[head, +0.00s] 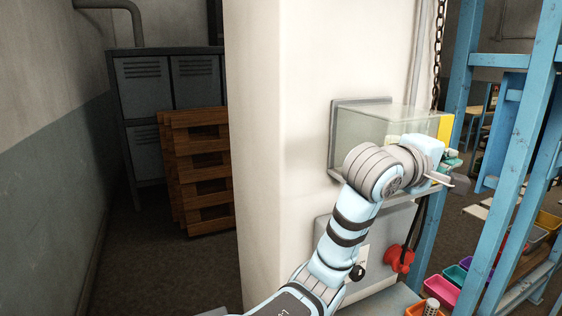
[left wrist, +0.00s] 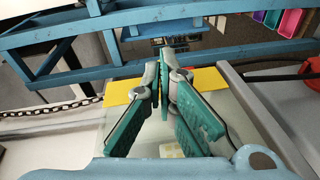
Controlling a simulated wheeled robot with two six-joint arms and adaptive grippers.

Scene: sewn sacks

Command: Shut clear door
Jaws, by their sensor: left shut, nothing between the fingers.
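The clear door (head: 405,122) shows as see-through panelling with a yellow strip (head: 445,128) at its right end, on a grey backing fixed to the pale pillar. I cannot tell how far open it stands. My left gripper (head: 450,178) is at the right end of the clear panelling, partly hidden by my wrist. In the left wrist view, the teal fingers of my left gripper (left wrist: 164,62) are shut with nothing between them. The yellow strip (left wrist: 207,82) lies behind the fingers there; whether they touch it is unclear. My right gripper is not in view.
A grey box (head: 340,235) with a red handle (head: 399,258) is below on the pillar (head: 280,120). A chain (head: 438,50) hangs beside it. A blue rack (head: 520,140) with coloured bins (head: 440,290) stands close on the right. Wooden pallets (head: 195,165) and lockers (head: 150,85) stand left.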

